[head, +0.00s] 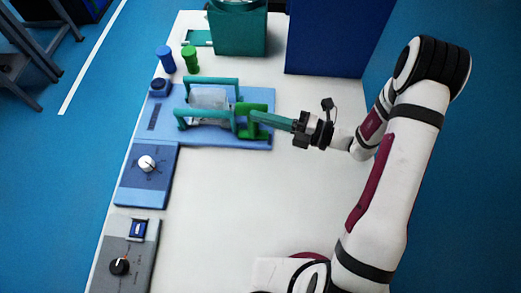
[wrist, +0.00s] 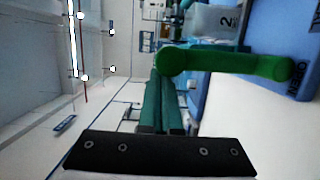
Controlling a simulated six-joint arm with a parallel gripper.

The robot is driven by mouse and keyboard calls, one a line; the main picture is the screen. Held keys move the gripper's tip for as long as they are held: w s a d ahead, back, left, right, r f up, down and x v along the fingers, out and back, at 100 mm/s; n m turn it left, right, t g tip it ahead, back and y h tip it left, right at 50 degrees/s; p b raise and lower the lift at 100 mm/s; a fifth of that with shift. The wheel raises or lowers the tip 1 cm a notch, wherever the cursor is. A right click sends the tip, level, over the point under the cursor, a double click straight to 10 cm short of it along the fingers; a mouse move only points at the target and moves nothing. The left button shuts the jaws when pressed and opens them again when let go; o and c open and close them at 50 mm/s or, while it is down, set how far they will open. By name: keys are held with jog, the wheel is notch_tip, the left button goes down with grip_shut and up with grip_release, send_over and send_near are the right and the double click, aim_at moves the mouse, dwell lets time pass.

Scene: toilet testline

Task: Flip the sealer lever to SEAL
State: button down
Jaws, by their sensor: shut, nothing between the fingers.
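The sealer (head: 212,135) is a light blue base with two teal bar frames and a pale bag (head: 208,98) between them. A green lever (head: 262,107) is at its right side. In the wrist view the lever (wrist: 225,64) lies across the upper middle, and one rounded end is just beyond my fingertips. My gripper (head: 250,114) reaches in from the right with its long teal fingers together and empty. In the wrist view my gripper (wrist: 160,82) points at that rounded end; I cannot tell whether it touches. Dark lettering on the blue base (wrist: 297,85) is too blurred to read.
Blue (head: 165,60) and green (head: 190,59) cylinders stand behind the sealer. A teal box (head: 238,35) and a tall navy box (head: 335,38) stand at the back. Knob panels (head: 150,172) line the left edge. The white table's (head: 235,205) front middle is clear.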

jog(key=w+m+g+h, duration=0.1)
jog(key=w+m, duration=0.4)
jog(key=w, duration=0.3)
jog(key=shift+w+f+m, duration=0.25)
jog(key=shift+f+m, duration=0.05)
jog(key=shift+f, duration=0.1)
dwell(0.4)
jog(key=s+d+r, duration=0.3)
jog(key=s+d, duration=0.2)
jog(key=d, duration=0.4)
jog(key=shift+s+d+r, duration=0.15)
jog(key=shift+d+r, duration=0.2)
